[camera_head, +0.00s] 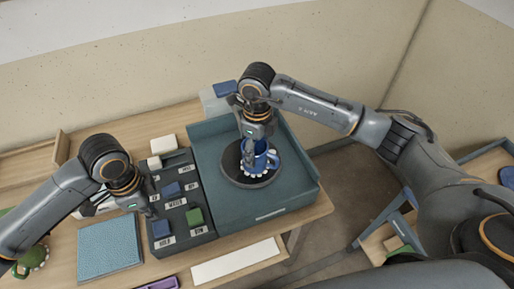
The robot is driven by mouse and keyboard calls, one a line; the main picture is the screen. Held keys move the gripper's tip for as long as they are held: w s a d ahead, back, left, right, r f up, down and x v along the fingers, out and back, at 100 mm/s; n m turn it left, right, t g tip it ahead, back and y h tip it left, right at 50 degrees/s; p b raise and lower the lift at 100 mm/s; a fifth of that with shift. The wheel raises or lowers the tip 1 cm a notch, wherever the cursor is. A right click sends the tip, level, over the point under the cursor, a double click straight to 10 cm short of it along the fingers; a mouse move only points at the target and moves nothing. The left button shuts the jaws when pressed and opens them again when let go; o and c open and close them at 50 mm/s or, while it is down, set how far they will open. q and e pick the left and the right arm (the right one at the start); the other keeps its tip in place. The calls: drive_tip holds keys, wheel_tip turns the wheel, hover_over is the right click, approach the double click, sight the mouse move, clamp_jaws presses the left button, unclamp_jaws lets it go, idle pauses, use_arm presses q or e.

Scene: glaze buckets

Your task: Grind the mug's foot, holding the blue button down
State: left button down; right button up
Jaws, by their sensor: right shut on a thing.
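A blue mug (262,157) is at the dark round wheel (241,180) in the teal basin. My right gripper (252,155) points down and is shut on the mug. Whether the mug's foot touches the wheel is hidden. A dark control panel (183,238) beside the basin carries a lower blue button (161,229), an upper blue button (171,189) and a green button (194,216). My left gripper (151,212) is over the panel's left edge, just above the lower blue button. I cannot tell whether it touches that button or how its jaws stand.
The teal basin (300,192) has raised walls around the wheel. A light blue textured mat (108,244) lies left of the panel. A green round pot (33,257) stands at the far left. A white strip (236,263) and a purple object (160,284) lie at the table's front.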

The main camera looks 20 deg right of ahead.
use_arm(q)
drive_tip(key=shift+w+a+f, duration=0.1)
drive_tip(key=shift+a+f, duration=0.1)
drive_tip(key=shift+f, duration=1.25)
drive_tip(key=shift+w+a+f, duration=0.1)
drive_tip(key=shift+a+f, duration=0.05)
drive_tip(key=shift+f, duration=1.25)
drive_tip(key=shift+s, duration=0.1)
use_arm(e)
drive_tip(key=shift+f, duration=0.7)
idle(1.0)
use_arm(q)
drive_tip(key=shift+f, duration=0.25)
